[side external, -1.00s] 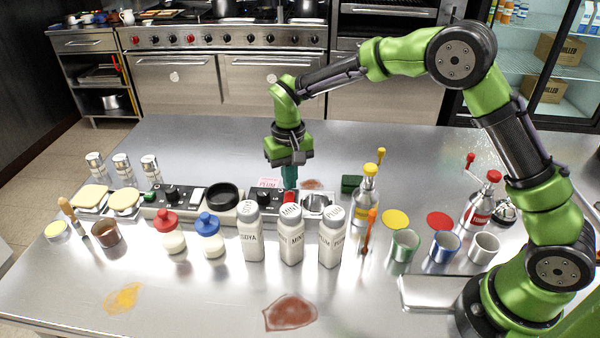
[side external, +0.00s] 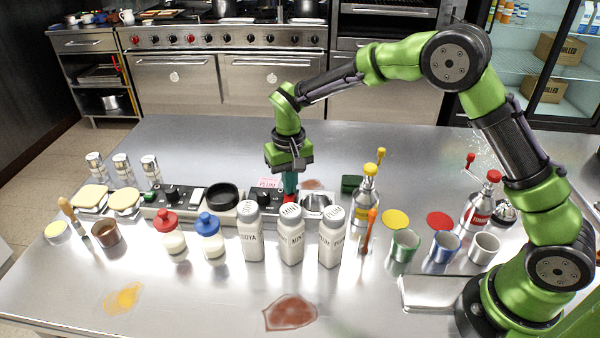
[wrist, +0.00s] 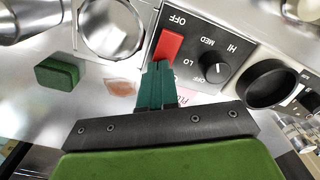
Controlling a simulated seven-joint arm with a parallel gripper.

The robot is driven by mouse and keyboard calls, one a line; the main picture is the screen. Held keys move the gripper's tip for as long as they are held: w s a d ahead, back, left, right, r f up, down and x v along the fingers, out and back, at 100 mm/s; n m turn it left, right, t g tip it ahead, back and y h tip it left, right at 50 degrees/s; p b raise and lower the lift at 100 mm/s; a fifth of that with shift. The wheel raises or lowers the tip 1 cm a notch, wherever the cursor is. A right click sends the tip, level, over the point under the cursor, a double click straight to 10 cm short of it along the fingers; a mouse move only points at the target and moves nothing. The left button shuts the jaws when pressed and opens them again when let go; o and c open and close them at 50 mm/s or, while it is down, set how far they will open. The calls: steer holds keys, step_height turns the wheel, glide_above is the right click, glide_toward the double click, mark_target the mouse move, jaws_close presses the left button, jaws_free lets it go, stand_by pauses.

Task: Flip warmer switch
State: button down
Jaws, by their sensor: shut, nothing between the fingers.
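The warmer control box (wrist: 201,56) has a black dial marked OFF, LO, MED and HI (wrist: 215,68) and a red rocker switch (wrist: 168,47) beside it. In the side view the box's dial (side external: 264,198) shows behind the bottles, with the red switch (side external: 289,199) to its right, partly hidden. My gripper (wrist: 158,66) has its teal fingers shut and empty, with the tips right at the near end of the red switch. I cannot tell whether they touch it. In the side view my gripper (side external: 290,191) points down over the switch.
White labelled bottles (side external: 291,238) stand close in front of the box. A metal well (side external: 316,204) lies to its right and a black round pan (side external: 222,196) to its left. A second control unit (side external: 160,205) is further left. A green sponge (wrist: 58,73) lies near.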

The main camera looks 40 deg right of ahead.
steer(key=shift+f, duration=0.1)
steer(key=shift+r, duration=3.5)
steer(key=s+d+r+t, duration=0.2)
steer(key=s+r, duration=0.2)
steer(key=s, duration=0.4)
steer(key=s+d+r+t+y, duration=0.1)
steer(key=s+d+r+t, duration=0.1)
steer(key=s, duration=0.6)
steer(key=s+d+r+m+t+y, duration=0.1)
steer(key=s+d+r+t, duration=0.2)
steer(key=s+r, duration=0.2)
steer(key=s, duration=0.3)
steer(key=shift+s+d+r, duration=0.25)
steer(key=shift+s+r, duration=0.05)
steer(key=shift+s, duration=0.05)
